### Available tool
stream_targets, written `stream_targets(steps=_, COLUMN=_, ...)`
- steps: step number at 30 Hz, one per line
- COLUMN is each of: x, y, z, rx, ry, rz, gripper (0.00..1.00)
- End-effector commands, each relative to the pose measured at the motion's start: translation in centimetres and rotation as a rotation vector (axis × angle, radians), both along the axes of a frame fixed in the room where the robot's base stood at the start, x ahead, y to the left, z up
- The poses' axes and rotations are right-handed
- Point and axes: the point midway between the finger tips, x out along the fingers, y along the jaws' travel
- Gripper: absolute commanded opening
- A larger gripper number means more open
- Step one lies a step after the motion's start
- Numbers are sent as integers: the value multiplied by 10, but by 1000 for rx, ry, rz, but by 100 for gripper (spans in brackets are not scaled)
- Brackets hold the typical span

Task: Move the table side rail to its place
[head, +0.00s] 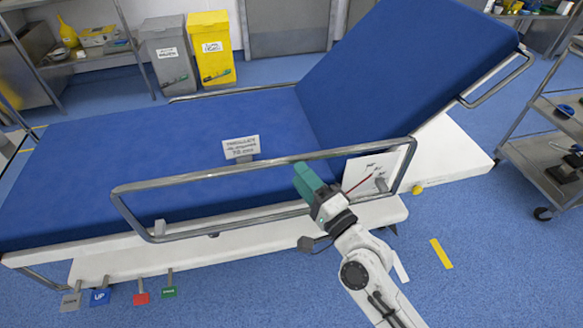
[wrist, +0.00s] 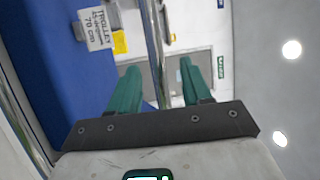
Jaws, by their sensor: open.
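The table side rail (head: 215,174), a grey metal loop, stands along the near long edge of the blue operating table (head: 90,139), its top bar above the mattress edge. My gripper (head: 300,168), with green fingers, is at the top bar, right of the rail's middle. In the wrist view, my gripper (wrist: 159,68) is open, and the rail's bar (wrist: 154,45) runs through the gap between the fingers. Neither finger clearly touches it. My gripper hides a short piece of the rail in the head view.
A white sign (head: 240,147) stands on the mattress behind the rail. A white panel (head: 380,172) is beside the rail's right end. Coloured pedals (head: 140,297) stick out at the lower left. A shelf trolley (head: 552,150) stands at the right.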

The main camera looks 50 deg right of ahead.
Motion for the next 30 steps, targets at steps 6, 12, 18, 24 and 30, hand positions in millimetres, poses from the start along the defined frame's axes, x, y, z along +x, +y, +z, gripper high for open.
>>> stream_targets(steps=6, x=-20, y=5, z=-4, rx=1, ry=0, rz=1, gripper=48)
stream_targets(steps=12, x=-25, y=6, z=-4, rx=1, ry=-1, rz=-1, gripper=48)
stream_targets(steps=18, x=-24, y=6, z=-4, rx=1, ry=-1, rz=-1, gripper=48)
stream_targets(steps=24, x=-24, y=6, z=-4, rx=1, ry=-1, rz=0, gripper=48)
stream_targets(steps=30, x=-23, y=9, z=-6, rx=-12, ry=13, rz=11, gripper=48)
